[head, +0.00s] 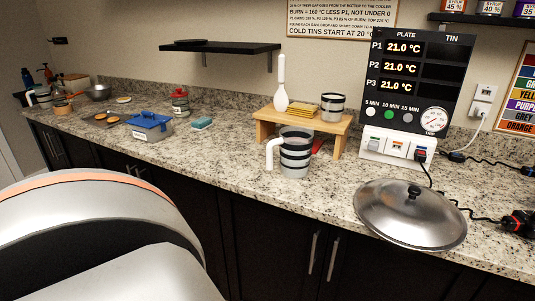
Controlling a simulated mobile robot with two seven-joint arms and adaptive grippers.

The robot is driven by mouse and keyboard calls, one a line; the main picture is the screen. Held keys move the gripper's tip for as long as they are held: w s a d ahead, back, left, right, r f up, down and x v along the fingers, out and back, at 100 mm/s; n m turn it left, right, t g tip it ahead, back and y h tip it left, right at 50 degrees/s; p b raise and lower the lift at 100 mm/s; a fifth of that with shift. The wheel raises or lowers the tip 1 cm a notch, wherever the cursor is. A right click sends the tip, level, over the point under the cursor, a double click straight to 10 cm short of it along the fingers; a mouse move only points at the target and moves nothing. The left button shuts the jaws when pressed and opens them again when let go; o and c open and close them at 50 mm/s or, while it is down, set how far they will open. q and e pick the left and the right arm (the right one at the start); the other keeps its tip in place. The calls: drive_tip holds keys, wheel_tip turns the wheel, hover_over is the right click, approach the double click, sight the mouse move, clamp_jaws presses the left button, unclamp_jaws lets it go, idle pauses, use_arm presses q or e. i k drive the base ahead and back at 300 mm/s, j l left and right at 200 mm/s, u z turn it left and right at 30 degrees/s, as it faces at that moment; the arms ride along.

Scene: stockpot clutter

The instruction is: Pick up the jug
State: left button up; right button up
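The jug (296,155) looks dark with pale grey bands and has a white handle on its left side. It stands upright on the granite counter (237,172), in front of a small wooden riser (341,143). Its open top faces up, and its contents cannot be made out. A similar banded cup (333,107) stands on the riser, behind and right of the jug. Neither of my grippers is in view.
A metal lid (410,214) lies right of the jug, near the counter's front edge. A control panel (415,95) with cables stands behind it. A white long-necked object (281,88) stands on the riser. A blue-lidded box (150,125) sits left. The counter directly left of the jug is clear.

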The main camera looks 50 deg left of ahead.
sight(295, 143)
drive_tip(key=u, duration=1.4)
